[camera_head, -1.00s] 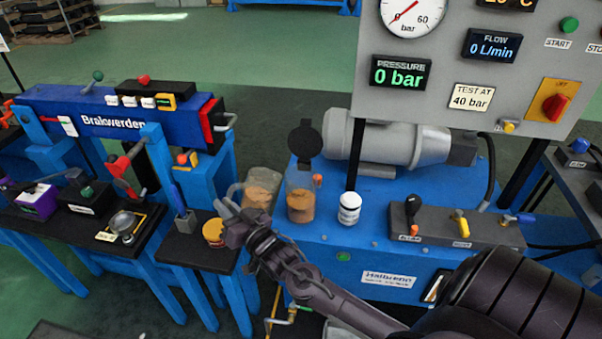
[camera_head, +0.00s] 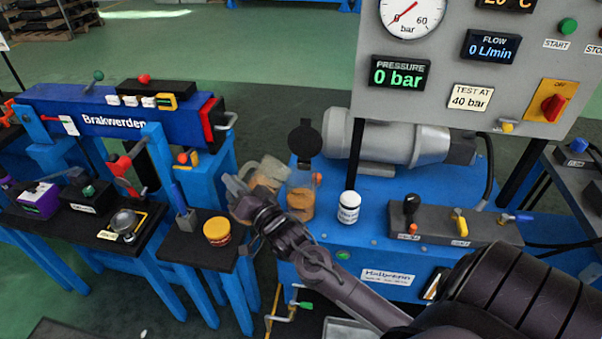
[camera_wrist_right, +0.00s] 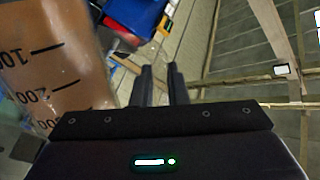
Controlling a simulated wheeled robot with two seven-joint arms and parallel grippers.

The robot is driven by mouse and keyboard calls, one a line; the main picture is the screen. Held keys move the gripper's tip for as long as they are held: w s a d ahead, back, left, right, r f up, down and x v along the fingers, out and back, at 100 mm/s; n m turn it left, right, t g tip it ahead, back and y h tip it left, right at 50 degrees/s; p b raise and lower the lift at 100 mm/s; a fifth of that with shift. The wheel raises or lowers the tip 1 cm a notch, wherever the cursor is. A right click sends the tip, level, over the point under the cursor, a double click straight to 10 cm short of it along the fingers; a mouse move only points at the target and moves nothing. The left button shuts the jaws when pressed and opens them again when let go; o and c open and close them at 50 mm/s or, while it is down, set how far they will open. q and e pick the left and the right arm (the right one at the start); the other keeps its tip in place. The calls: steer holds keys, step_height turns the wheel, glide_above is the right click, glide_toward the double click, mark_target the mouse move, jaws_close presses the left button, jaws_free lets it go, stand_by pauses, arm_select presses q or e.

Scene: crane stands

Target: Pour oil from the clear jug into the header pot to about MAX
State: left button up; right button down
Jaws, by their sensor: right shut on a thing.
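The clear jug (camera_head: 270,172) with amber oil is in my right gripper (camera_head: 238,187), to the left of the header pot. The jug is tilted to the right, its upper end close to the pot's rim. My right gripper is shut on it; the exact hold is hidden. In the right wrist view the jug (camera_wrist_right: 52,65) fills the left side, with graduation marks and oil. The header pot (camera_head: 300,198) is a clear cylinder with its black lid (camera_head: 305,139) swung up. Amber oil stands in its lower part; its MAX mark and any stream are too small to tell. My left gripper is not in view.
A white bottle (camera_head: 349,207) stands right of the pot on the blue bench (camera_head: 330,238). A grey motor (camera_head: 375,143) lies behind. A yellow tub (camera_head: 217,231) stands on a black side shelf at left. A valve block (camera_head: 450,222) is further right.

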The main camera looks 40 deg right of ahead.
mark_target(245, 165)
steer(key=shift+d+r+m+h+p, duration=0.1)
steer(key=shift+d+r+m, duration=0.1)
steer(key=shift+r+m, duration=0.4)
steer(key=shift+d+r+m+h+p, duration=0.1)
steer(key=shift+d+r+m, duration=0.15)
steer(key=shift+r+m, duration=0.4)
steer(key=shift+d+r+m+h+p, duration=0.1)
steer(key=shift+d+r+m, duration=0.1)
steer(key=shift+r+m, duration=0.4)
stand_by(0.3)
steer(key=shift+s+d+r+m+t+h, duration=0.15)
steer(key=shift+d+r+m, duration=0.15)
steer(key=shift+r+m, duration=0.2)
steer(key=shift+w+d+r+m+t+h, duration=0.1)
steer(key=shift+d+r+m, duration=0.3)
steer(key=shift+r, duration=0.15)
steer(key=shift+s+d+r+m+t+h, duration=0.15)
steer(key=shift+d+r+m, duration=0.1)
steer(key=shift+r+m, duration=0.25)
stand_by(3.0)
steer(key=shift+d+r+m+p, duration=0.4)
steer(key=shift+d+m+p, duration=0.05)
steer(key=shift+d+p, duration=0.35)
stand_by(0.5)
